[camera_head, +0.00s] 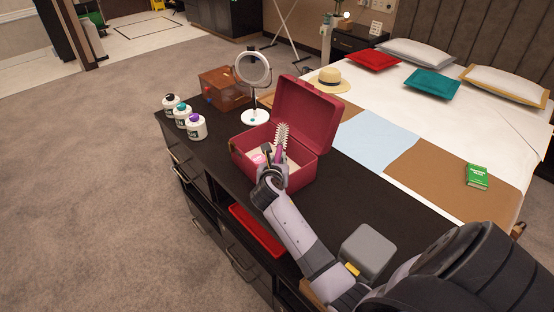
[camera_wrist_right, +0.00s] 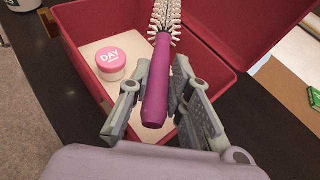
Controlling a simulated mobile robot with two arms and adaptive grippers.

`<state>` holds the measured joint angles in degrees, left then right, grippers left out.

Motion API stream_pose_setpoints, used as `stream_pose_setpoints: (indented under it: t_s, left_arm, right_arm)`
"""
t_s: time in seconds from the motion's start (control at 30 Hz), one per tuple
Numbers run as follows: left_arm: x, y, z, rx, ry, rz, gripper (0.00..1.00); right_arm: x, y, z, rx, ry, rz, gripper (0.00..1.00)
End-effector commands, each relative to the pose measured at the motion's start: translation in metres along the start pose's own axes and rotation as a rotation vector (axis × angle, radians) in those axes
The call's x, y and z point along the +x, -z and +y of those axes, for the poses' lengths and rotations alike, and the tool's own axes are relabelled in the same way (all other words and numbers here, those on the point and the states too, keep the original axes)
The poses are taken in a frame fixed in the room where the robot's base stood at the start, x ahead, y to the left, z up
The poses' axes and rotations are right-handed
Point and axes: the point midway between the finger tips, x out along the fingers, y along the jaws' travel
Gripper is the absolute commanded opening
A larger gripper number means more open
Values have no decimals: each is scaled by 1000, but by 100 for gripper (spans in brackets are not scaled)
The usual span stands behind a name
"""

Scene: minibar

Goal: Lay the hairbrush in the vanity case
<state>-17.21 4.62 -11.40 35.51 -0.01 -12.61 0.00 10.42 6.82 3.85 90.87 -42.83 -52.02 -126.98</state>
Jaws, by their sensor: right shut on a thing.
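The hairbrush (camera_head: 282,134) has a purple handle and white bristles. My right gripper (camera_head: 272,165) is shut on its handle. The hairbrush is tilted, bristle end up, over the open vanity case in the head view. The vanity case (camera_head: 243,164) is red, with its lid (camera_head: 306,115) raised at the back right. In the right wrist view, the handle (camera_wrist_right: 156,98) sits between the fingers of the gripper (camera_wrist_right: 158,84), with the case (camera_wrist_right: 85,20) beneath. A pink-lidded jar (camera_wrist_right: 110,62) stands inside on the pale case floor. My left gripper is not in view.
The case stands on a dark dresser (camera_head: 340,200). A round mirror (camera_head: 254,115), a brown box (camera_head: 225,90) and several white bottles (camera_head: 195,126) stand behind and left. A red tray (camera_head: 257,230) is at the front, a grey box (camera_head: 367,250) nearer my arm.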

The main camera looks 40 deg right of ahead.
Motion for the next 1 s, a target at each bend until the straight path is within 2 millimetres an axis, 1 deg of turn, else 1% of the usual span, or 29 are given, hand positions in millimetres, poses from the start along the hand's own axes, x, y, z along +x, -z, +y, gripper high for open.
stream_pose_setpoints:
  t_s: [0.17, 0.2, 0.5, 0.77, 0.87, 0.97, 1.0]
  left_arm:
    - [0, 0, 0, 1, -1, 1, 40]
    - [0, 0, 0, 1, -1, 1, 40]
    - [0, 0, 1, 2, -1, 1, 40]
    - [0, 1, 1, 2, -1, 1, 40]
    - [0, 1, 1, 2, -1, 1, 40]
    - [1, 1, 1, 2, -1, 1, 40]
    - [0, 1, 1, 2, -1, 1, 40]
  right_arm:
    - [1, 3, 0, -1, 0, -1, 0]
    - [1, 3, 0, -1, 0, 0, 19]
    - [1, 3, 0, 0, 0, 0, 39]
    - [1, 3, 0, 0, 0, 1, 39]
    - [0, -1, 0, 2, -1, 0, 39]
    - [-6, -10, 1, 5, -2, 0, 39]
    - [-13, -8, 1, 1, -3, 1, 39]
